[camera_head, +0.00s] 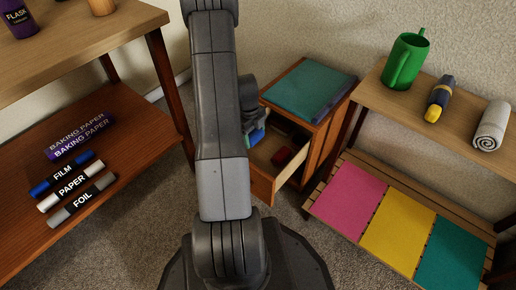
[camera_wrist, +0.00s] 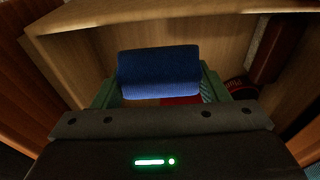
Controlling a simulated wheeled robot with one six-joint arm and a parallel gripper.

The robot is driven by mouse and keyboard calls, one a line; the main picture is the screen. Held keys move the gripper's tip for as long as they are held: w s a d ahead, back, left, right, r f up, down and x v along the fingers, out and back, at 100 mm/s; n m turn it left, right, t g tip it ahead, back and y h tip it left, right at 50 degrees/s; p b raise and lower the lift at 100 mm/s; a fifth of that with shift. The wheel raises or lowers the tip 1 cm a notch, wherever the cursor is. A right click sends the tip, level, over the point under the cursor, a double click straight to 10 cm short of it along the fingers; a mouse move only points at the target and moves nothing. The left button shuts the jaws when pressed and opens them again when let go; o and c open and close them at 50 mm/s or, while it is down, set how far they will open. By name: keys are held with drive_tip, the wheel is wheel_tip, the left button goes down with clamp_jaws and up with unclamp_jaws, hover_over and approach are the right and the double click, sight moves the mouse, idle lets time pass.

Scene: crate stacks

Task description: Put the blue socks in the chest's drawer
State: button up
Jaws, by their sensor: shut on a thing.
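The blue socks (camera_wrist: 158,72), a rolled bundle, lie between the green fingers of my gripper (camera_wrist: 160,86) in the wrist view. My gripper is shut on them. In the head view a small bit of the blue socks (camera_head: 257,136) shows beside my arm, which hides most of the gripper. The chest (camera_head: 322,135) is wooden, and its drawer (camera_head: 262,186) is pulled open. The socks are over the open drawer, near its left side in the head view. The drawer's wooden wall (camera_wrist: 85,20) shows beyond the socks in the wrist view.
A dark red thing (camera_head: 282,157) lies in the drawer. A teal cloth (camera_head: 310,88) covers the chest's top. A wooden rack (camera_head: 60,175) with boxes stands at left.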

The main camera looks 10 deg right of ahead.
sight(255, 151)
drive_tip(key=shift+f+b, duration=0.8)
drive_tip(key=shift+f, duration=1.9)
drive_tip(key=shift+f, duration=0.2)
drive_tip(key=o, duration=0.9)
drive_tip(key=shift+o, duration=0.2)
drive_tip(key=r+p, duration=0.1)
drive_tip(key=r, duration=0.3)
drive_tip(key=w+r+p, duration=0.1)
drive_tip(key=r+p, duration=0.1)
drive_tip(key=r, duration=0.2)
drive_tip(key=a+r+p, duration=0.1)
drive_tip(key=r, duration=0.3)
drive_tip(key=shift+w+a+r+p, duration=0.15)
drive_tip(key=shift+w+p, duration=0.1)
drive_tip(key=shift+p, duration=0.15)
